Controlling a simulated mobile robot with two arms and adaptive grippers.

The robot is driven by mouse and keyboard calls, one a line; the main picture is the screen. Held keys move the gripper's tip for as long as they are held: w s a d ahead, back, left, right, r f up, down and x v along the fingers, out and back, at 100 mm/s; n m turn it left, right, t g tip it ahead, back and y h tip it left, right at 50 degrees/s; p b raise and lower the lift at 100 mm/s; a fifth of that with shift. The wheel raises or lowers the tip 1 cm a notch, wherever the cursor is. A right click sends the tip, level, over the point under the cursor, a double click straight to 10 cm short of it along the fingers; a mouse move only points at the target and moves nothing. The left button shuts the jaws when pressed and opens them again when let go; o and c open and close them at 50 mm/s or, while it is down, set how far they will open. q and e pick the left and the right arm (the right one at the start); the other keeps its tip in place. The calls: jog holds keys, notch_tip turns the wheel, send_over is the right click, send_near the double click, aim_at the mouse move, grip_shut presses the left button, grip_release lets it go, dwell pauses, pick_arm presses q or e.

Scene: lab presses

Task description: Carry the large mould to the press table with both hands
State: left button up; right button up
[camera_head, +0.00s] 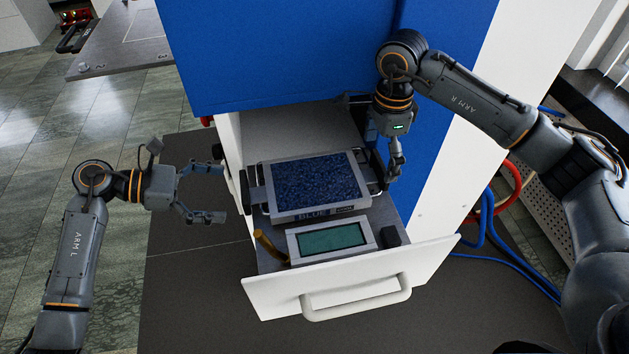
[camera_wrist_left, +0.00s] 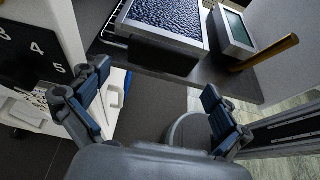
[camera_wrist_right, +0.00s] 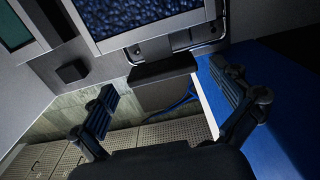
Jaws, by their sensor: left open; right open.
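The large mould (camera_head: 267,190) is a metal tray filled with blue granules, marked BLUE on its front. It sits in the open drawer of a blue and white cabinet. It has a dark handle at each end; the left handle (camera_wrist_left: 150,54) and the right handle (camera_wrist_right: 160,68) show in the wrist views. My left gripper (camera_head: 222,193) is open and empty, just left of the left handle, with a gap. My right gripper (camera_head: 393,165) is open, close by the right handle; the head view does not clearly show whether it touches.
A unit with a green screen (camera_head: 331,239) and a brownish stick (camera_head: 268,246) are at the drawer's front, behind its white front panel (camera_head: 430,269). A grey table (camera_head: 110,45) with an outlined square stands at the back left. Blue and red hoses (camera_head: 485,222) lie right of the cabinet.

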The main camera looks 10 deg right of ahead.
aim_at(378, 163)
jog(key=shift+f, duration=1.55)
pick_arm(q)
jog(key=x, duration=0.3)
jog(key=c, duration=1.7)
pick_arm(e)
jog(key=c, duration=1.7)
pick_arm(q)
jog(key=shift+w+r, duration=0.1)
jog(key=shift+r, duration=0.15)
pick_arm(e)
jog(key=shift+w+r, duration=0.15)
jog(key=shift+r, duration=0.05)
